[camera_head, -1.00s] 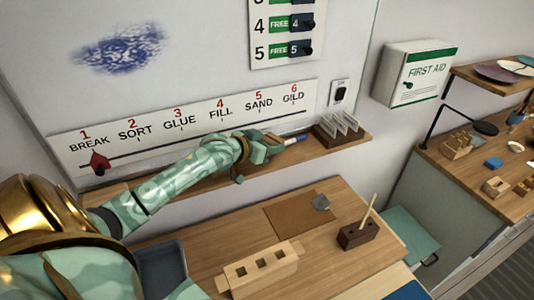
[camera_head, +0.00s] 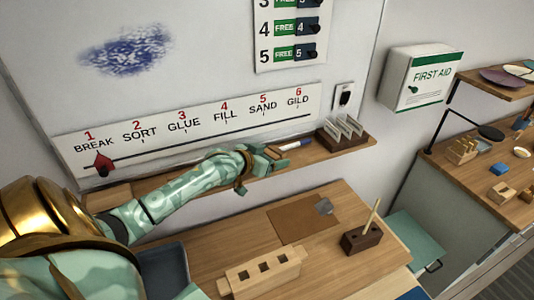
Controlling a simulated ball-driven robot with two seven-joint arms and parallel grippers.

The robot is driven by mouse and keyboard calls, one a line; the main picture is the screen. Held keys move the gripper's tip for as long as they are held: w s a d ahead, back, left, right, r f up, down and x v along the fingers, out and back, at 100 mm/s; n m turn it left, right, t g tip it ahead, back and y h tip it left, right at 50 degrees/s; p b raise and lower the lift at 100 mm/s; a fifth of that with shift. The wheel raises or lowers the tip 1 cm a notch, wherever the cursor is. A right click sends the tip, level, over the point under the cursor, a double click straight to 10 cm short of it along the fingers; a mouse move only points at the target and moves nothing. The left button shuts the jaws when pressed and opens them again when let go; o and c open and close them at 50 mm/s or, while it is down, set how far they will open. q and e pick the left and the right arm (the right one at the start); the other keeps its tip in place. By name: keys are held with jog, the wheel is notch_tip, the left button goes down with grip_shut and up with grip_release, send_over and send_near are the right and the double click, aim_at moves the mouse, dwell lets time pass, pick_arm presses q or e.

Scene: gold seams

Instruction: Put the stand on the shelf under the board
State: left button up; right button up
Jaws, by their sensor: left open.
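The shelf (camera_head: 312,154) runs under the white board (camera_head: 205,55). A dark rack holding several pale upright plates (camera_head: 342,133) stands near its right end. A light wooden block with three square holes (camera_head: 262,273) and a dark brown block with a stick upright in it (camera_head: 361,239) stand on the table below. I cannot tell for sure which of these is the stand. My right gripper is not in view.
The table (camera_head: 335,275) carries a brown mat (camera_head: 303,220) with a small grey piece on it. A grey tray (camera_head: 163,268) lies at its left. A first aid box (camera_head: 418,77) hangs right of the board. The shelf between marker and rack looks clear.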

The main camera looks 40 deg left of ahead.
pick_arm(q)
jog(key=p+v, duration=0.1)
jog(key=v, duration=1.1)
jog(key=shift+r, duration=0.15)
dwell(1.1)
